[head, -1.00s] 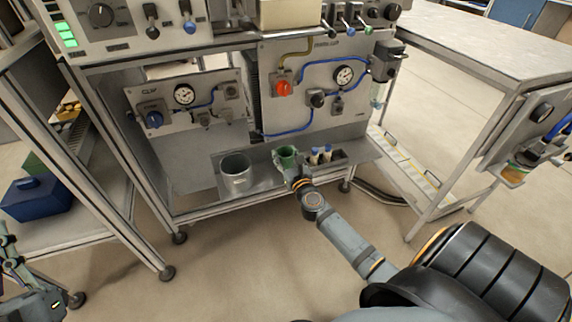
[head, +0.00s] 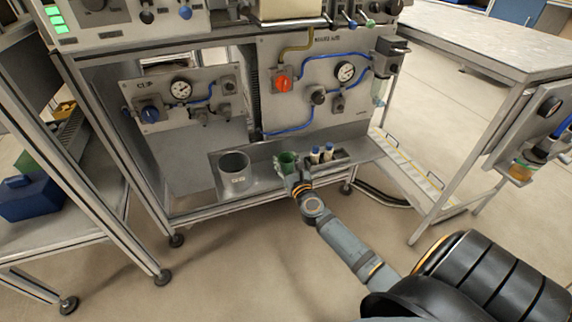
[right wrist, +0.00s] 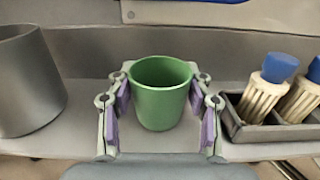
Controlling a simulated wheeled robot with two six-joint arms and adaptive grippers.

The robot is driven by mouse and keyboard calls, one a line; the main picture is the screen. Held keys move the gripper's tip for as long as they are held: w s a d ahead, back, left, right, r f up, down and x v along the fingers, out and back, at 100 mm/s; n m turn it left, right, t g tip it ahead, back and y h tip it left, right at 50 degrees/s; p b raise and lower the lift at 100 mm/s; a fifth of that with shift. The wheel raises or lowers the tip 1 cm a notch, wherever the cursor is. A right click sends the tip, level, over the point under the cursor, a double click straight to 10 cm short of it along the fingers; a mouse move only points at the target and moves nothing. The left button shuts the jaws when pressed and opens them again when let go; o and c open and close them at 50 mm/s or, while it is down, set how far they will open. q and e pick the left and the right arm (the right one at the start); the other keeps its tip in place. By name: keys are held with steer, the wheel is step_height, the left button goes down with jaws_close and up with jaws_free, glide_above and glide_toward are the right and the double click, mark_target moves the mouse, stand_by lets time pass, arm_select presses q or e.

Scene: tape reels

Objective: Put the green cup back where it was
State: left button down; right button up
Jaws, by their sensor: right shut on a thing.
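The green cup (head: 288,160) is upright at the front of the metal shelf tray, between the grey pot and the vial rack. My right gripper (head: 291,172) is shut on it. In the right wrist view the fingers of the gripper (right wrist: 162,90), with purple pads, flank the green cup (right wrist: 160,105) on both sides. The cup looks empty. I cannot tell whether its base touches the tray. My left gripper is not in view.
The grey pot (head: 234,168) stands left of the cup. A dark rack (right wrist: 265,128) with blue-capped vials (right wrist: 262,90) is close on its right. The tray (head: 262,183) is bare between pot and cup. An instrument panel (head: 350,110) rises behind.

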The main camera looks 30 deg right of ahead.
steer(key=shift+f, duration=0.15)
steer(key=o, duration=1.1)
steer(key=shift+o, duration=0.2)
